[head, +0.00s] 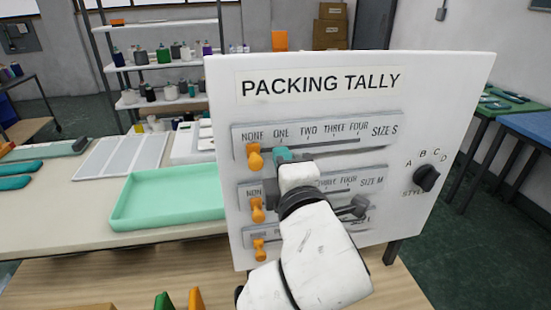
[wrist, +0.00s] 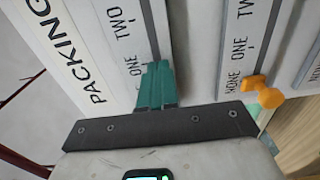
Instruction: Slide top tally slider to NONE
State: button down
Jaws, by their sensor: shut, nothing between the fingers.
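The white PACKING TALLY board (head: 440,100) stands upright with three slider rows. The top tally slider (head: 254,156), an orange knob, sits at the left end of the SIZE S row under NONE. My gripper (head: 283,154) is shut and empty, its teal fingertips just right of that knob, under ONE; I cannot tell whether they touch. In the wrist view, the shut fingers (wrist: 155,85) lie over the top row's track, and the top knob is hidden there.
The middle slider (head: 257,209) and bottom slider (head: 259,249) are also at their left ends; my arm covers part of their rows. The middle knob shows in the wrist view (wrist: 262,95). A black STYLE dial (head: 427,178) is at right. A mint tray (head: 165,222) lies left.

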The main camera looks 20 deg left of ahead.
jog(key=p+v, duration=0.1)
jog(key=v, duration=0.7)
jog(key=shift+p, duration=0.3)
dwell(0.3)
jog(key=s+d+f+m+g+h, duration=0.3)
jog(key=d+f+m+g+h, duration=0.35)
jog(key=d+f+m, duration=1.1)
jog(key=s+d+f+m+g+h, duration=0.3)
jog(key=s+d+f+m+g, duration=0.4)
jog(key=s+d+f, duration=1.3)
jog(key=s+d, duration=0.1)
jog(key=s, duration=0.2)
jog(key=shift+m+h, duration=0.35)
jog(key=shift+w+f+g, duration=0.1)
jog(key=shift+f+g, duration=0.05)
jog(key=shift+g, duration=0.1)
